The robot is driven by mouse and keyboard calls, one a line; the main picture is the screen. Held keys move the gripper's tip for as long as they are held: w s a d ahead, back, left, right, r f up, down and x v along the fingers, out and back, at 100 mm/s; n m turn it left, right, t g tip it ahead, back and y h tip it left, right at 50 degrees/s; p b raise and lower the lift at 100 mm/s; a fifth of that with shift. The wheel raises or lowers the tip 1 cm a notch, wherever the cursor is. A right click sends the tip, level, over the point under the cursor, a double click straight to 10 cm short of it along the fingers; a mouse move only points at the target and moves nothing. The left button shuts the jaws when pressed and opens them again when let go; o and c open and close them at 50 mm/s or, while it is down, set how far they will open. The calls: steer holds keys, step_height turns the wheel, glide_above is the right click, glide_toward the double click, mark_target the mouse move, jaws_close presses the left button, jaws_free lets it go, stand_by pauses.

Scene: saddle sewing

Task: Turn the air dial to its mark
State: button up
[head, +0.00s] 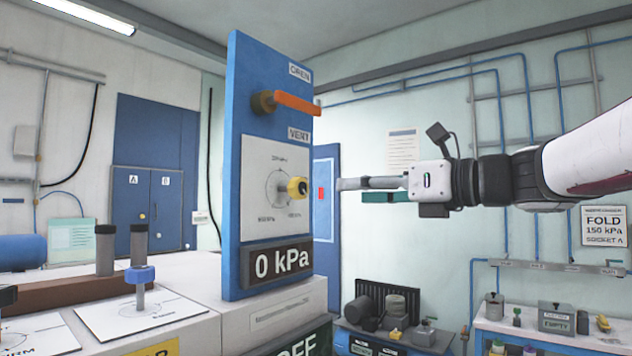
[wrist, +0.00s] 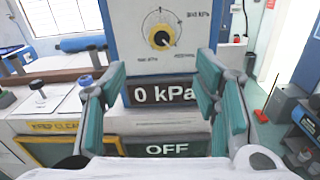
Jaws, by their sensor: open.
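The air dial is a yellow knob (head: 297,187) on a white scale plate (head: 262,190), set in an upright blue panel (head: 240,140). In the wrist view the knob (wrist: 159,38) has a black centre and sits above a readout (wrist: 160,94) showing 0 kPa. The same readout (head: 277,262) shows in the head view. My gripper (head: 345,184) is to the right of the panel in the head view, pointing at the dial. In the wrist view my gripper (wrist: 162,75) has its teal fingers spread wide and empty, with the knob apart from them.
An orange lever (head: 297,103) marked OPEN and VENT sticks out above the dial. A blue-topped post (head: 140,275) and dark cylinders (head: 105,250) stand on the bench at left. A sign (head: 604,226) reads FOLD 150 kPa. An OFF label (wrist: 167,149) sits below the readout.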

mark_target(302, 187)
steer(key=p+x, duration=0.1)
steer(key=x, duration=1.2)
steer(key=shift+w+a+r+p, duration=0.15)
steer(key=shift+w+p, duration=0.2)
steer(key=c, duration=1.2)
